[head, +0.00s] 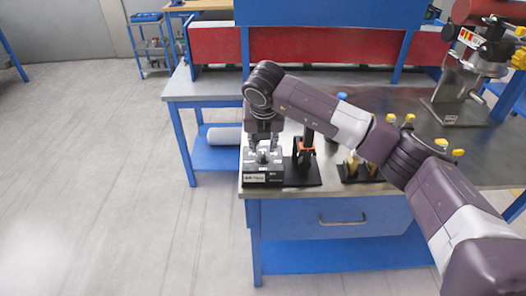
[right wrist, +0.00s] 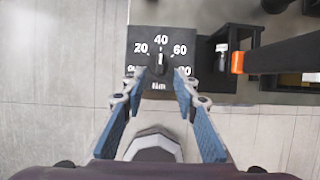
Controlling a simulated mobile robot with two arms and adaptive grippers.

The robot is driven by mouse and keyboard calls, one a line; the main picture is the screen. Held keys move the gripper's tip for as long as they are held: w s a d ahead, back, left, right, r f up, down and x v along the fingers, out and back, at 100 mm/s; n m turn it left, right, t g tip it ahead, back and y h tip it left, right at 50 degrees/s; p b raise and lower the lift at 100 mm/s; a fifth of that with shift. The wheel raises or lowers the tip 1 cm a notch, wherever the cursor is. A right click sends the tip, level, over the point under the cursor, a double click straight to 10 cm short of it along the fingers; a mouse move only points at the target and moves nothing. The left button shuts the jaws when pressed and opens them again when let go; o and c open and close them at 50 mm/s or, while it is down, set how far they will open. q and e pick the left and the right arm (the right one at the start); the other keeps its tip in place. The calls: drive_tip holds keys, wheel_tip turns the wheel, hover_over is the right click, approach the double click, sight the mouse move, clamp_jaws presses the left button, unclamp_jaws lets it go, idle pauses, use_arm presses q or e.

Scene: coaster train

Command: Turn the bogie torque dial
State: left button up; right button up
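The torque dial is a black panel (right wrist: 140,35) with white marks 20, 40, 60, 80 and "Nm" in the right wrist view. Its dark knob (right wrist: 160,62) has a white pointer line that points toward 40. In the head view the dial unit is a dark box (head: 262,177) at the bench's front left corner. My right gripper (head: 264,145) points down over this box. In the right wrist view its blue-padded fingers (right wrist: 160,76) are spread to both sides of the knob, with gaps visible, and hold nothing. My left gripper is not in view.
A black stand with an orange part (head: 304,150) is right beside the dial box. Yellow-topped tools in a dark holder (head: 358,172) stand farther right. A clamped machine (head: 470,80) is at the back right. The bench's left edge is close to the box.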

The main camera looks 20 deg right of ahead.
drive_tip(key=v, duration=0.6)
drive_tip(key=shift+r, duration=0.2)
drive_tip(key=shift+s, duration=0.1)
